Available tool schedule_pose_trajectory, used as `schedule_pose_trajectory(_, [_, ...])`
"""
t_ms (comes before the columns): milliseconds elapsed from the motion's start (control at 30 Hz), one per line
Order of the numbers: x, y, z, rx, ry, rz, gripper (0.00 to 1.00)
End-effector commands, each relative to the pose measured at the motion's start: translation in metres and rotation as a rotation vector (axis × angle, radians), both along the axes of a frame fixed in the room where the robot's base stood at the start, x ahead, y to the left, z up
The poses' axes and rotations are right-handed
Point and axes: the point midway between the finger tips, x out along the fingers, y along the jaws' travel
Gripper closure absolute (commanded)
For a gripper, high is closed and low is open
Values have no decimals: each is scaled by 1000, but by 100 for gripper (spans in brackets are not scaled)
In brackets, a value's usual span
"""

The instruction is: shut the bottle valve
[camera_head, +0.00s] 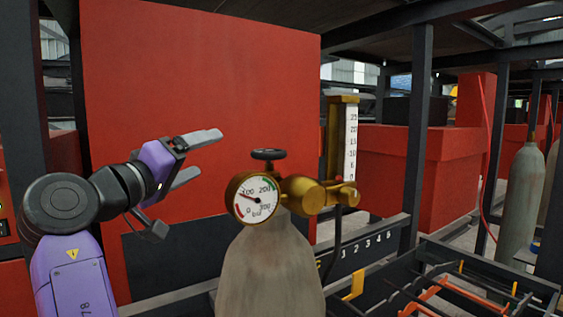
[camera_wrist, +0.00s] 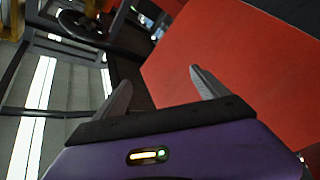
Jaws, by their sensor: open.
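A grey gas bottle (camera_head: 270,265) stands upright in the middle of the head view. Its valve has a small black handwheel (camera_head: 268,154) on top, above a round brass pressure gauge (camera_head: 257,198). My gripper (camera_head: 209,152) is to the left of the handwheel at about its height, open and empty, with a gap between the fingertips and the wheel. In the wrist view the two fingers (camera_wrist: 160,76) are spread apart. A dark round wheel (camera_wrist: 88,32), which looks like the handwheel, is at the upper left there, outside the fingers.
A brass regulator with a tall scale tube (camera_head: 344,140) sits right of the gauge. A large red panel (camera_head: 200,70) is behind my gripper. A black rack with orange bars (camera_head: 470,290) is at the lower right. More grey bottles (camera_head: 521,205) stand far right.

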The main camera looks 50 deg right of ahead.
Motion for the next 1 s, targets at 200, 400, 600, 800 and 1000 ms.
schedule_pose_trajectory(200, [-55,-29,18,158,-455,-239,17])
schedule_pose_trajectory(400, [-92,-37,14,194,-785,-391,17])
schedule_pose_trajectory(600, [-99,-37,1,195,-844,-413,17])
schedule_pose_trajectory(800, [-101,-48,2,196,-855,-419,17])
schedule_pose_trajectory(1000, [-106,-79,3,196,-853,-418,17])
